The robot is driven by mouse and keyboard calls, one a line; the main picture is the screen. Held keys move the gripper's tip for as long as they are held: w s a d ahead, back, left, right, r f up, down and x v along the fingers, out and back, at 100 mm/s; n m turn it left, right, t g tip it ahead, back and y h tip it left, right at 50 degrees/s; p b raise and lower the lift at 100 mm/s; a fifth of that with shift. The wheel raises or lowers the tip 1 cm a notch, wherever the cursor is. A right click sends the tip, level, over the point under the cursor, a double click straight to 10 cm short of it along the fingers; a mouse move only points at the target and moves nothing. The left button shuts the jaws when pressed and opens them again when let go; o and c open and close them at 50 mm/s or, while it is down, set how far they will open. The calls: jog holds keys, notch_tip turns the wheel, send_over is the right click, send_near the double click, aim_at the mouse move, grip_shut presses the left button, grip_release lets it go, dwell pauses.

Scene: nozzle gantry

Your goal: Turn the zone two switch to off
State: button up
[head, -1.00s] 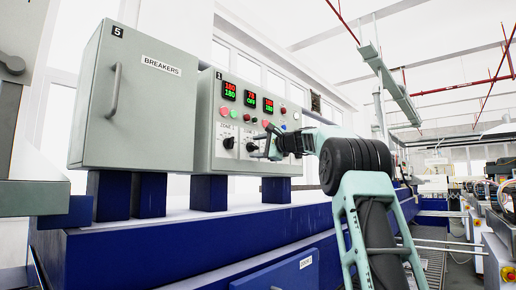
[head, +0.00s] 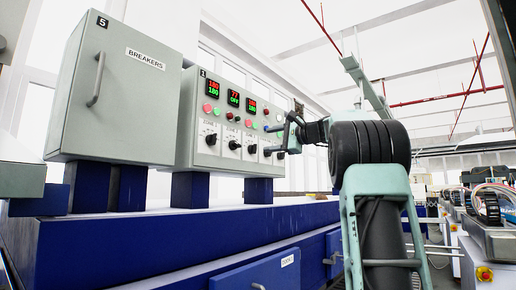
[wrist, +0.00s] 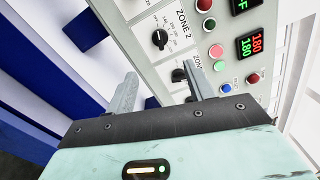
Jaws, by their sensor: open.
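The zone two switch (wrist: 160,38) is a black round knob with a light pointer mark, beside the "ZONE 2" label in the wrist view. Its setting is too small to read surely. In the head view a row of black knobs runs along the grey control panel (head: 188,140), and the zone two switch (head: 234,144) appears to be second from the left. My gripper (head: 270,140) is at the panel's right part, open and empty. In the wrist view its fingertips (wrist: 158,74) are apart, below the zone two switch and near another black knob (wrist: 178,75). I see no contact with the zone two switch.
A grey breakers cabinet (head: 115,110) stands left of the panel. Red digital displays (head: 234,98) and coloured buttons sit above the knobs; the second display reads 77 over OFF. A blue machine bed (head: 150,238) lies below. An aisle opens at the right.

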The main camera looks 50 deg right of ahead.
jog(key=shift+s, duration=1.6)
